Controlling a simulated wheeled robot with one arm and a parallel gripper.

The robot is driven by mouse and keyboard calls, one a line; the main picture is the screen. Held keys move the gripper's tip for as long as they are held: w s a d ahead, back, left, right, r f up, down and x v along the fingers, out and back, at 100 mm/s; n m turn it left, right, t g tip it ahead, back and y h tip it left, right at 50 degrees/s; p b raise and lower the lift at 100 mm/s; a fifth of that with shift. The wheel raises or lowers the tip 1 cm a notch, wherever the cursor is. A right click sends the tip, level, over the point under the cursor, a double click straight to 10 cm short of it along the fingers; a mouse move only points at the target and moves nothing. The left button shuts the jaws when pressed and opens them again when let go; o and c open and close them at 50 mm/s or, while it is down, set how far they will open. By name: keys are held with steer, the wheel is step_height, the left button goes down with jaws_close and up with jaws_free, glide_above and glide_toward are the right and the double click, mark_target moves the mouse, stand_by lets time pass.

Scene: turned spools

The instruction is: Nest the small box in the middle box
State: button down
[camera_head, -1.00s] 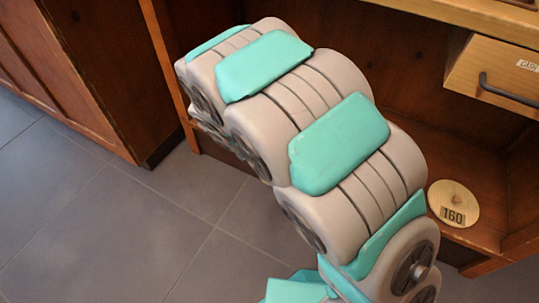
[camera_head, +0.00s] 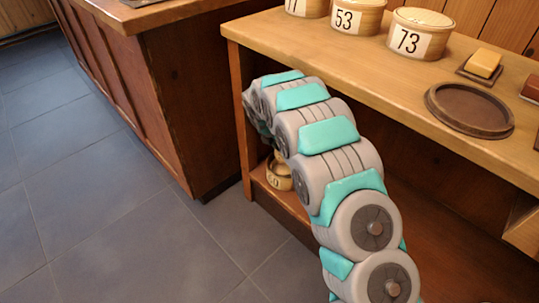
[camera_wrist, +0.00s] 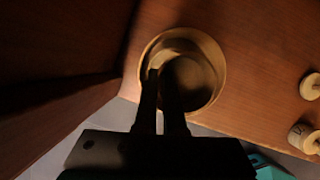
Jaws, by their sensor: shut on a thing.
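In the wrist view, my gripper (camera_wrist: 161,75) is shut with its dark fingers on the left wall of a small dark round box (camera_wrist: 195,82). The small box appears within the outline of a wider, pale-rimmed round box (camera_wrist: 218,62), probably the middle box. Shadow hides whether the small box rests on its floor or hangs above it. My fingers are hidden there.
Several labelled round boxes (camera_head: 407,40), a dark round tray (camera_head: 470,112) and a yellow block (camera_head: 484,63) are on the counter above. A wooden cabinet wall (camera_head: 190,100) stands close left. Knobbed round pieces (camera_wrist: 300,137) lie right on the shelf. The floor is clear.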

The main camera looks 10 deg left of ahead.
steer(key=shift+s+a+b+x, duration=0.1)
steer(key=shift+s+b+x, duration=0.05)
steer(key=shift+b+x, duration=0.75)
steer(key=shift+s+a+b+x, duration=0.1)
steer(key=shift+b+x, duration=0.5)
steer(key=shift+b, duration=0.45)
steer(key=shift+p, duration=0.75)
steer(key=shift+f, duration=0.55)
steer(key=shift+f, duration=0.3)
steer(key=shift+a+f+p, duration=0.1)
steer(key=shift+f+p, duration=0.4)
steer(key=shift+f, duration=0.7)
steer(key=shift+f+p, duration=0.25)
steer(key=shift+p, duration=0.25)
stand_by(0.5)
